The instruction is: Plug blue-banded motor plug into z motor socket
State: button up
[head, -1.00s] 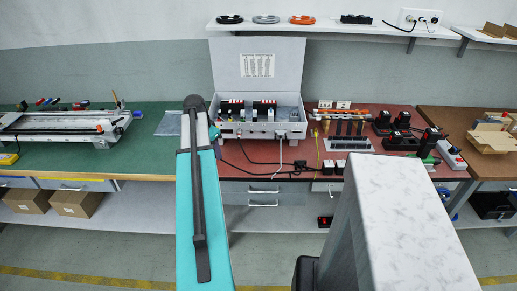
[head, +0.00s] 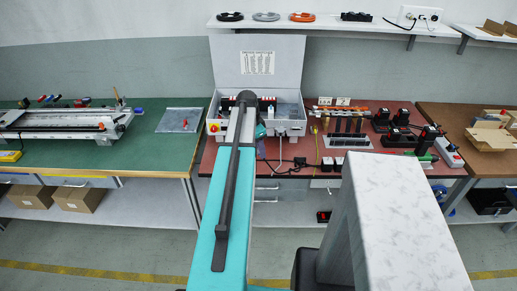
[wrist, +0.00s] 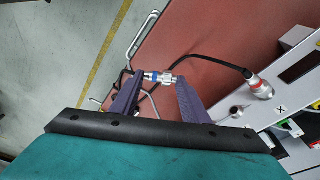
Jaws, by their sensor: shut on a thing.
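In the wrist view my gripper (wrist: 160,79) is shut on the blue-banded motor plug (wrist: 154,76), a small metal plug lying crosswise between the purple fingertips. The plug is held above the red mat, apart from the control box (wrist: 304,60). The box's near face shows at the right, with an X label and a round metal connector near it. I cannot make out the z motor socket.
A red-banded plug (wrist: 259,87) with a black cable is by the box in the wrist view. In the head view a grey plug (head: 281,134) is at the box front, and cables lie on the mat. Black tools (head: 398,137) and a power strip stand to the right.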

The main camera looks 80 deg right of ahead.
jog(key=shift+f, duration=0.2)
jog(key=shift+f+b, duration=1.6)
jog(key=shift+f, duration=1.05)
jog(key=o, duration=1.4)
jog(key=shift+c, duration=0.2)
jog(key=shift+r, duration=0.1)
notch_tip(320, 180, up, 13)
jog(key=w+a+b, duration=0.1)
jog(key=w+b, duration=0.1)
jog(key=shift+a+r, duration=0.15)
jog(key=shift+a, duration=0.2)
